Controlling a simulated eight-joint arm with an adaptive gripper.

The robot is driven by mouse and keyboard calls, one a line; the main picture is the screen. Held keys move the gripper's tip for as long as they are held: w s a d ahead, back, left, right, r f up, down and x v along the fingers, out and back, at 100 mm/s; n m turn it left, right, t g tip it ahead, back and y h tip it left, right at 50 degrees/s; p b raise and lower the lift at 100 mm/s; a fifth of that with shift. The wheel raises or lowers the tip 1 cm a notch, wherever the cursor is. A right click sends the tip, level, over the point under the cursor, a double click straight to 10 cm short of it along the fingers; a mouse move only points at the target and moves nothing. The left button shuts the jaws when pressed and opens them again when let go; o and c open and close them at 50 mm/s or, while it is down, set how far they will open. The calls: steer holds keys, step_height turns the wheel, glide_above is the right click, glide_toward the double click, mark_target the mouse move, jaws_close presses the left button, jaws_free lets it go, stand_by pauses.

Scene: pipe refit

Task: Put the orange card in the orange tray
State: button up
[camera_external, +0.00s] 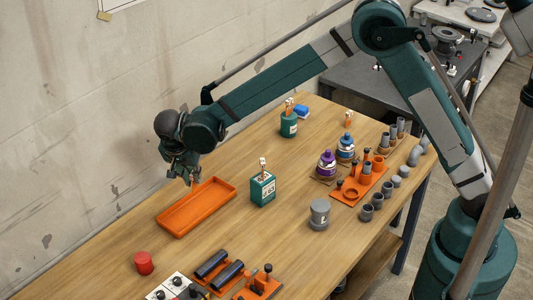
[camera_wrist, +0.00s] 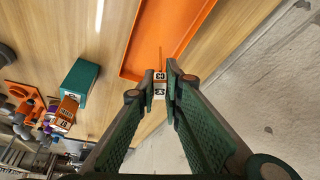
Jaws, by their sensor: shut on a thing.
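My gripper (camera_wrist: 160,83) is shut on a small card (camera_wrist: 159,76) with a white face marked C3 and a thin orange edge. The fingers hide much of it. In the external view my gripper (camera_external: 190,179) hangs above the far-left end of the orange tray (camera_external: 183,228); the held card is too small to make out there. In the wrist view the tray (camera_wrist: 127,74) lies just beyond the fingertips, and its visible floor is empty. The card is above table level, near the tray's edge.
A teal box (camera_external: 262,190) with a card in its top stands right of the tray. A wall runs behind.

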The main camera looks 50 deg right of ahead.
mark_target(195, 188)
steer(key=shift+f, duration=2.4)
steer(key=shift+f+b, duration=0.5)
steer(key=shift+f, duration=1.4)
steer(key=shift+f, duration=0.15)
steer(key=o, duration=0.7)
steer(key=p+v, duration=0.1)
steer(key=v, duration=1.1)
steer(key=shift+s, duration=0.1)
